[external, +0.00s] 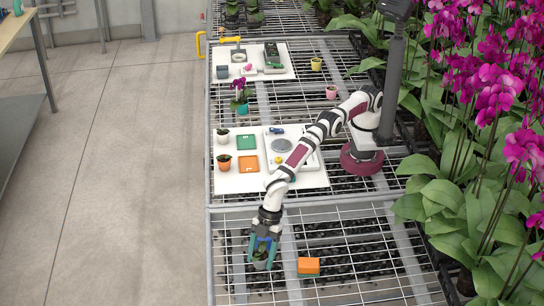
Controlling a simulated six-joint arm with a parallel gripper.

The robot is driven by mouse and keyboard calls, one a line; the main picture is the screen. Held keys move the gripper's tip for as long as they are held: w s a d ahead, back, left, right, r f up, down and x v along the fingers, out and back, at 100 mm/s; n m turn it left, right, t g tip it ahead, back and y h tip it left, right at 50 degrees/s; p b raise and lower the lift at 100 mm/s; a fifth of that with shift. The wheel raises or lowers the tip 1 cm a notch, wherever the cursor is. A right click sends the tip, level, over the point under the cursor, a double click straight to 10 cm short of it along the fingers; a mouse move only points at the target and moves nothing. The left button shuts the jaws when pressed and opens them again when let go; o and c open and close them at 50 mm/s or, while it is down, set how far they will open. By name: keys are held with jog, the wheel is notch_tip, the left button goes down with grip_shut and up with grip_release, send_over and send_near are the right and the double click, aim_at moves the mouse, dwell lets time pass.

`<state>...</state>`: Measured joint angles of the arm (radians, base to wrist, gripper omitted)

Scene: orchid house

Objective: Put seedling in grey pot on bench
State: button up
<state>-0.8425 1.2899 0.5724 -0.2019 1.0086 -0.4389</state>
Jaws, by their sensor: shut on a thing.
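My gripper (263,248) is low over the near mesh section of the bench (340,228), close to its left edge. Its blue fingers are shut on a small dark grey pot (260,265) with a green seedling (261,254). The fingers partly hide the pot and the seedling. The pot looks upright. I cannot tell whether its base touches the mesh.
Behind, a white board (235,184) holds a white pot (222,135), a terracotta pot (224,162), a green mat (247,142), an orange mat (248,163) and a scale (281,146). Orchids (500,160) crowd the right.

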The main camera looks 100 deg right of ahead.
aim_at(262, 274)
jog(key=shift+s+a+f, duration=0.25)
jog(key=shift+a+f, duration=0.2)
jog(key=shift+a, duration=0.15)
jog(key=shift+f, duration=1.9)
jog(key=o, duration=1.4)
jog(key=shift+f, duration=0.15)
